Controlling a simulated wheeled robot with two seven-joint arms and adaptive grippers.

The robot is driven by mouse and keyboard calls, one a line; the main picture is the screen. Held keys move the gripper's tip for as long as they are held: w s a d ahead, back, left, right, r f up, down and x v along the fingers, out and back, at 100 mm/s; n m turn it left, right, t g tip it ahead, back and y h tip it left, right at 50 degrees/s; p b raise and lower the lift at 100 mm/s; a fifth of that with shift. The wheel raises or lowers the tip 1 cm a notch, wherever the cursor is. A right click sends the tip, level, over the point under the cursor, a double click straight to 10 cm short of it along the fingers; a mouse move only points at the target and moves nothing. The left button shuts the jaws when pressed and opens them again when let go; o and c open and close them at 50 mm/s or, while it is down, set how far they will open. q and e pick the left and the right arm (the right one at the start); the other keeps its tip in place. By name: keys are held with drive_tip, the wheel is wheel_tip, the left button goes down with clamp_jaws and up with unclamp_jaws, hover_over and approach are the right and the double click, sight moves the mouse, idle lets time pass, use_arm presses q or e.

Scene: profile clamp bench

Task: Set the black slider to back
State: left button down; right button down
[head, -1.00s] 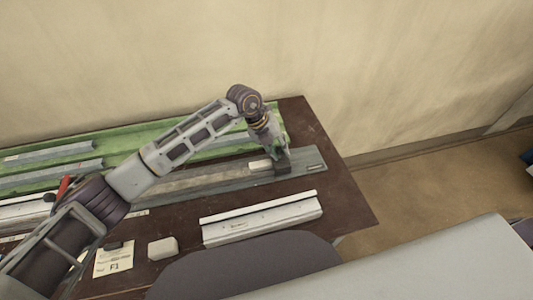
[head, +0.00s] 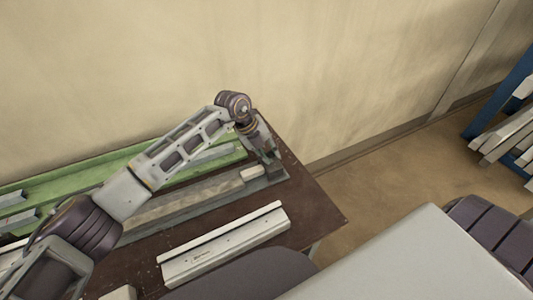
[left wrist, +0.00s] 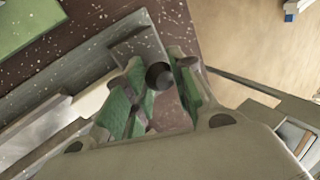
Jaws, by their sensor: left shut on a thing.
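The black slider (head: 275,172) is a dark block near the right end of the grey rail (head: 283,181), just right of a pale block (head: 252,173). My left gripper (head: 268,157) reaches down onto it from above. In the left wrist view, the green-padded fingers of my left gripper (left wrist: 158,96) are shut around a dark round knob (left wrist: 159,76). The fingers hide part of the slider, and its exact place on the rail is hard to tell. My right gripper is out of view.
A green tray (head: 95,165) lies along the back of the dark table. A white profile (head: 225,245) lies in front of the rail. Bare table (head: 305,205) shows at the right. A blue rack (head: 497,105) with pale bars stands at the far right.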

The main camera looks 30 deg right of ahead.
use_arm(q)
drive_tip(key=shift+d+r, duration=0.2)
drive_tip(key=c, duration=1.5)
unclamp_jaws()
drive_tip(key=o, duration=0.3)
drive_tip(key=shift+w+d+f, duration=0.1)
drive_tip(key=shift+d+f, duration=0.05)
drive_tip(key=shift+o, duration=0.2)
drive_tip(key=shift+a, duration=0.2)
drive_tip(key=v, duration=1.1)
drive_tip(key=shift+r, duration=0.4)
drive_tip(key=shift+a, duration=0.1)
drive_tip(key=shift+r, duration=0.15)
